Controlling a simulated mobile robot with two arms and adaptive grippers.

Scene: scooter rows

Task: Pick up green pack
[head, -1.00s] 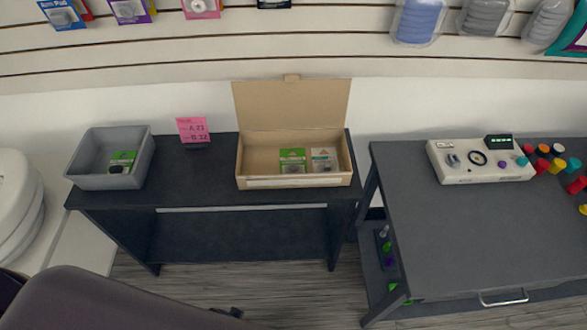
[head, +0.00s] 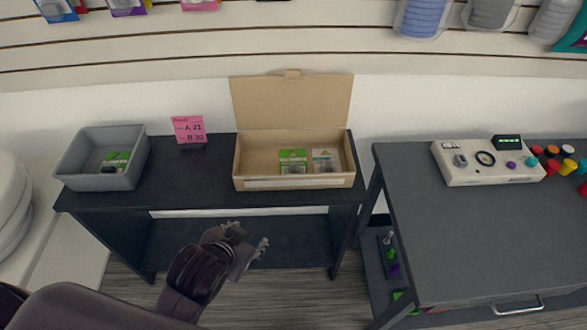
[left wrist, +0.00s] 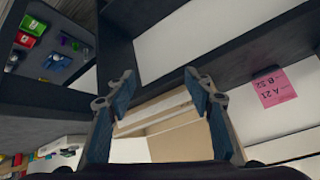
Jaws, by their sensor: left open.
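A green pack (head: 293,160) stands in the open cardboard box (head: 243,170) on the dark shelf table, beside a grey-white pack (head: 325,161). Another green pack (head: 116,160) lies in the grey bin (head: 92,183) at the table's left end. My left gripper (head: 254,250) is open and empty, in front of the table and lower in the picture than the box. In the left wrist view the open fingers (left wrist: 152,90) show with the cardboard box (left wrist: 165,118) beyond them; the packs in the box are hidden there. My right gripper is not in view.
A pink sign (head: 189,129) stands between bin and box. A second dark table (head: 470,235) on the right carries a control device (head: 487,162) and coloured knobs. Its lower shelf holds small items. A slatted wall with hanging goods is behind.

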